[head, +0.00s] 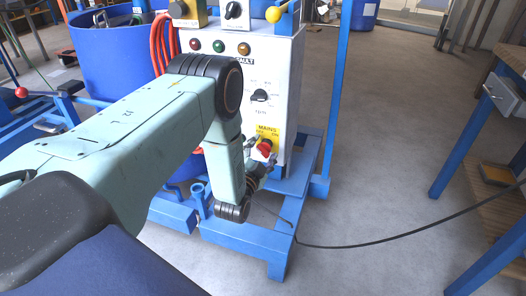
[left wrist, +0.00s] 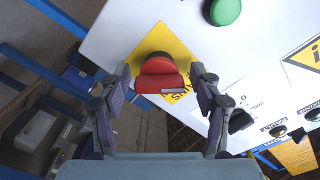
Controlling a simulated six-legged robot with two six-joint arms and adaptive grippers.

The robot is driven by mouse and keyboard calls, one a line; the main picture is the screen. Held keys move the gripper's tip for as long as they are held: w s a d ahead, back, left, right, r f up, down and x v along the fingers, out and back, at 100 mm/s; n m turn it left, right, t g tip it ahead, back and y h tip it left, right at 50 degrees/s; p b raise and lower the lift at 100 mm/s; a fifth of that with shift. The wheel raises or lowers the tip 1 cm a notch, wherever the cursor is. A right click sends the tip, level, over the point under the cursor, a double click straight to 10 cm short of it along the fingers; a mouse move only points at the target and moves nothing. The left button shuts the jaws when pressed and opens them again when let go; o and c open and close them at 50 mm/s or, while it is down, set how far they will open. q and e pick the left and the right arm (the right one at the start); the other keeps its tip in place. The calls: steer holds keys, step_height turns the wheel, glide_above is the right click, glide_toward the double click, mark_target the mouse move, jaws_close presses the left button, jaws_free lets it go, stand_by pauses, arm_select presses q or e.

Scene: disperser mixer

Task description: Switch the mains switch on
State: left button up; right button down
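The mains switch (head: 264,147) is a red rotary knob on a yellow plate marked MAINS, low on the front of the white control cabinet (head: 285,106). ON is printed at the plate's right side. In the left wrist view the red knob (left wrist: 158,76) sits with its grip bar lying crosswise in the picture. My left gripper (left wrist: 161,78) is open, with one finger on each side of the knob and small gaps seeming to remain. In the head view my left gripper (head: 258,160) is right at the switch, partly hidden by its wrist. My right gripper is out of view.
Above the switch are a speed dial (head: 260,96) and red, green and amber lamps (head: 219,47). A blue frame (head: 334,100) stands right of the cabinet. A black cable (head: 380,244) crosses the floor. A workbench (head: 500,95) is at the right.

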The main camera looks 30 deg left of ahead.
arm_select(q)
steer(key=c, duration=1)
steer(key=m+p, duration=0.3)
steer(key=shift+m, duration=0.4)
steer(key=m+p, duration=0.2)
steer(key=m, duration=0.2)
steer(key=shift+m, duration=0.3)
steer(key=m+p, duration=0.2)
steer(key=m, duration=0.2)
steer(key=m+p, duration=0.1)
steer(key=m, duration=0.4)
steer(key=shift+f, duration=0.1)
steer(key=shift+m+p, duration=0.3)
steer(key=shift+m, duration=0.2)
